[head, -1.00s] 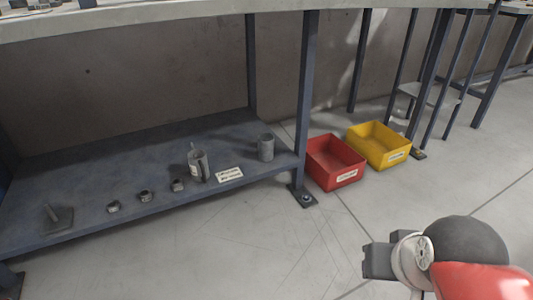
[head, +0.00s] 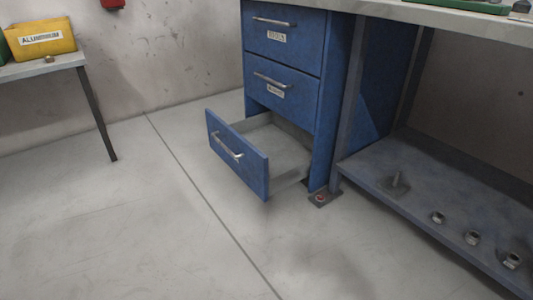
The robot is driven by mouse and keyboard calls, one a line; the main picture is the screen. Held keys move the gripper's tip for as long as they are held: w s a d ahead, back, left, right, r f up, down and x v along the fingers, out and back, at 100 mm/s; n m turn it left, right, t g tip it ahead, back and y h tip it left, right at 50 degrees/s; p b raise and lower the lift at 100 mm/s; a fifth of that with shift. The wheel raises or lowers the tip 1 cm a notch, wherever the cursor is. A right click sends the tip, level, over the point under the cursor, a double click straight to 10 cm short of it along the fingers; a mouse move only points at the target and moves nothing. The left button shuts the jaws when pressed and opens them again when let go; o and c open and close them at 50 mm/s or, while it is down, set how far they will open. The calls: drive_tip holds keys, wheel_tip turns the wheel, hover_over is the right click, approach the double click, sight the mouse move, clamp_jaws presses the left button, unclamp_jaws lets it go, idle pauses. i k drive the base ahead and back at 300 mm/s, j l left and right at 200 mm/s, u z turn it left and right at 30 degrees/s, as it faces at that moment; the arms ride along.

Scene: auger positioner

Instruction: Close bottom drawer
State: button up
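The bottom drawer (head: 238,158) is part of a blue drawer cabinet (head: 331,95) under the workbench. It is pulled out toward the lower left, and its grey inside shows empty where visible. Its front carries a metal bar handle (head: 228,147). The two drawers above, the middle drawer (head: 281,96) and the top drawer (head: 283,37), are shut. My gripper is not visible in the head view now.
A workbench lower shelf (head: 415,205) with several metal parts stands right of the cabinet. A bolted foot plate (head: 324,197) sits by the cabinet. A table (head: 45,69) with a yellow bin (head: 41,42) stands at the left. The floor (head: 130,230) before the drawer is clear.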

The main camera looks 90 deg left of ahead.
sight(253, 148)
drive_tip(key=u, duration=3.25)
drive_tip(key=i+j+z, duration=0.45)
drive_tip(key=i+j, duration=0.15)
drive_tip(key=i, duration=0.2)
drive_tip(key=i+j+z, duration=0.45)
drive_tip(key=i+j, duration=0.25)
drive_tip(key=j, duration=0.2)
